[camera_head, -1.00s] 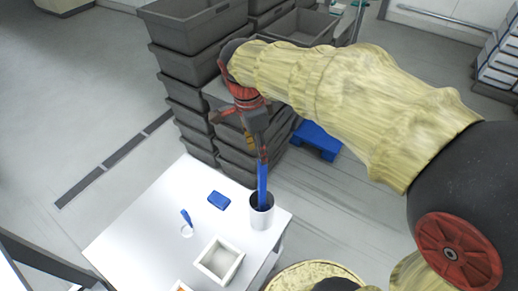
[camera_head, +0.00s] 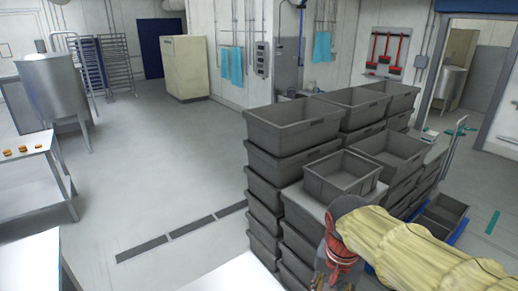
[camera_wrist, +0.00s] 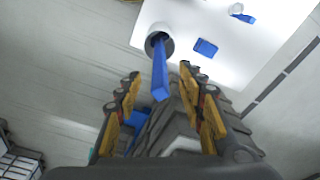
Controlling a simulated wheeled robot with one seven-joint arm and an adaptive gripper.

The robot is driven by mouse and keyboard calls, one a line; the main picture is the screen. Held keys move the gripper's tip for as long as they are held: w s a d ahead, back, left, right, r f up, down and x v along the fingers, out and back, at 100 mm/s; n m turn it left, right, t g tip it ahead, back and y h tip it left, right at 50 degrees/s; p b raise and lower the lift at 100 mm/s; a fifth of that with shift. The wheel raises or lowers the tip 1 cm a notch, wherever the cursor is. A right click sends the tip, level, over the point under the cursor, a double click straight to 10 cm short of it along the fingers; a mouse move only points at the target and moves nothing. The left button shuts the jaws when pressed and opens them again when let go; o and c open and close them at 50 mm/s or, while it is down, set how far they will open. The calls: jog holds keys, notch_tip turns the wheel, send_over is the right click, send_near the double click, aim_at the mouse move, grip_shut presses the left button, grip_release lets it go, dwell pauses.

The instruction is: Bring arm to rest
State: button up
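My gripper (camera_wrist: 160,76) is open in the wrist view, its two fingers well apart. A blue long-handled tool (camera_wrist: 159,82) stands in a grey metal cup (camera_wrist: 168,44) on the white table (camera_wrist: 270,45). The handle's upper end appears between the fingers in the picture, with no finger seen touching it. In the head view, the red wrist part by my gripper shows at the lower right, with my arm in its pale yellow cover; the fingers are not clear there.
Stacked grey crates (camera_head: 300,128) stand close beside my arm. A blue block (camera_wrist: 205,48) lies on the table. A steel table (camera_head: 25,165) stands at the left; open floor (camera_head: 150,190) lies between.

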jog(key=s+d+f+n+t+b, duration=0.2)
jog(key=s+f+n+t+b, duration=0.1)
jog(key=s+b, duration=0.4)
jog(key=s+n+t, duration=0.1)
jog(key=s+n, duration=0.1)
jog(key=s, duration=0.1)
jog(key=shift+s+y+b, duration=0.2)
jog(key=shift+y+b, duration=0.1)
jog(key=shift+b, duration=0.05)
dwell(0.4)
